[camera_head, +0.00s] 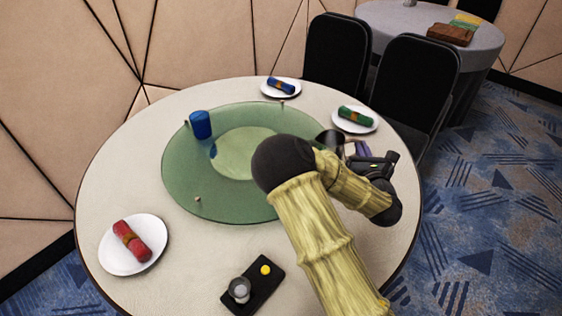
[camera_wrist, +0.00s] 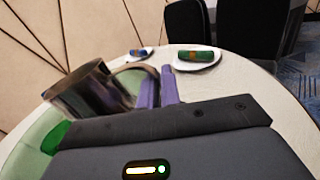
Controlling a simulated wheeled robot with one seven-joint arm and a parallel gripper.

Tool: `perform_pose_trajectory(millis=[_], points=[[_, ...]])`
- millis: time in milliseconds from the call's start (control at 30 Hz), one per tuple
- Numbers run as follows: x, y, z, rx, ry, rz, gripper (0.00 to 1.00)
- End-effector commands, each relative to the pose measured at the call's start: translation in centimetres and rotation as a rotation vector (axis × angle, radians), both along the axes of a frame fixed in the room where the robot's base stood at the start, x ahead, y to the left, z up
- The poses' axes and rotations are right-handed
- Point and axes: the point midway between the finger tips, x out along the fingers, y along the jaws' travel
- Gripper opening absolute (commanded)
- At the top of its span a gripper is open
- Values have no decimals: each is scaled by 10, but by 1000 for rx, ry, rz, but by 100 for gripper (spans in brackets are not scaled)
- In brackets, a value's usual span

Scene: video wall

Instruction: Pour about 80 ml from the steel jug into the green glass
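The steel jug (camera_wrist: 92,92) is at the left of the wrist view, leaning in that picture, its curved handle toward my gripper. In the head view only a dark part of the jug (camera_head: 327,138) shows beside my arm. My gripper (camera_wrist: 158,88) has its two purple fingers close together at the handle, apparently closed on it; the contact is partly hidden. It also shows in the head view (camera_head: 358,149). A bright green shape (camera_wrist: 55,137), perhaps the green glass, shows low at the left of the wrist view. No green glass is visible in the head view, where my arm blocks part of the table.
A blue glass (camera_head: 201,125) stands on the green turntable (camera_head: 182,175). Plates with red (camera_head: 132,241), blue (camera_head: 280,86) and green (camera_head: 355,115) rolled napkins lie around it. A black tray (camera_head: 255,290) sits in front. Chairs (camera_head: 337,52) stand behind.

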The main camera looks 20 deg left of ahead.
Motion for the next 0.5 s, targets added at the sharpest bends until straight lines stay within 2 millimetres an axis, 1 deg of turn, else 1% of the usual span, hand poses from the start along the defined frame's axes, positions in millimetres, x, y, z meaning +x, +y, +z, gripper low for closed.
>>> perform_pose_trajectory(millis=[33, 200, 267, 367, 467, 500], points=[[-1, 3, 7, -19, -8, 2, 0], [-3, 11, 18, -114, -38, 4, 0], [-5, 15, 14, -151, -49, 2, 0], [-7, 19, 15, -213, -70, -1, 0], [-9, 24, 18, -276, -91, -1, 0], [-10, 28, 23, -299, -99, 0, 0]])
